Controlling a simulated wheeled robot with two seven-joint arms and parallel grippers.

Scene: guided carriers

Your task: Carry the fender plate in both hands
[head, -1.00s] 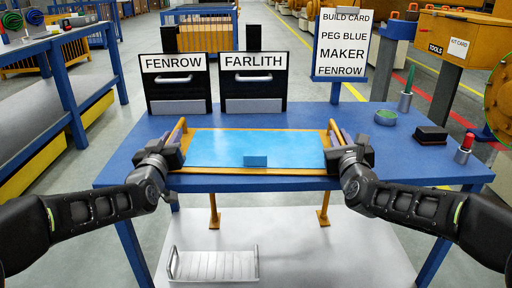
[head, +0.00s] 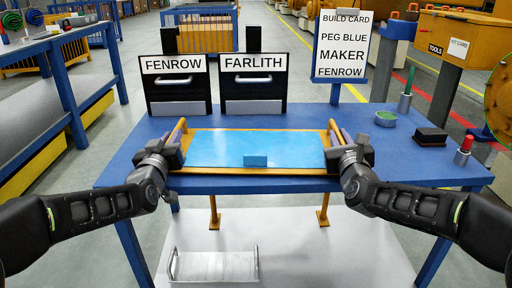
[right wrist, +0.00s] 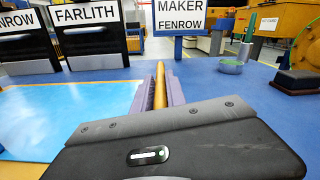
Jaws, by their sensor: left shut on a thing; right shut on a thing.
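The fender plate appears to be the wide light-blue sheet (head: 215,148), with a small blue block (head: 255,161) at its near edge. It lies level over an orange frame (head: 290,171) at the blue table's near edge. An orange bar runs along each side. My left gripper (head: 177,141) is shut on the left bar (head: 183,124), and my right gripper (head: 336,139) is shut on the right bar (head: 332,123). In the right wrist view the right bar (right wrist: 160,83) stands between the purple fingers. Whether the sheet touches the tabletop cannot be told.
Black bins marked FENROW (head: 177,96) and FARLITH (head: 252,97) stand behind. The build card (head: 342,45) reads PEG BLUE, MAKER FENROW. A green dish (head: 386,118), a dark block (head: 430,137) and a red-tipped item (head: 465,150) sit right. A silver rack (head: 214,266) lies below.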

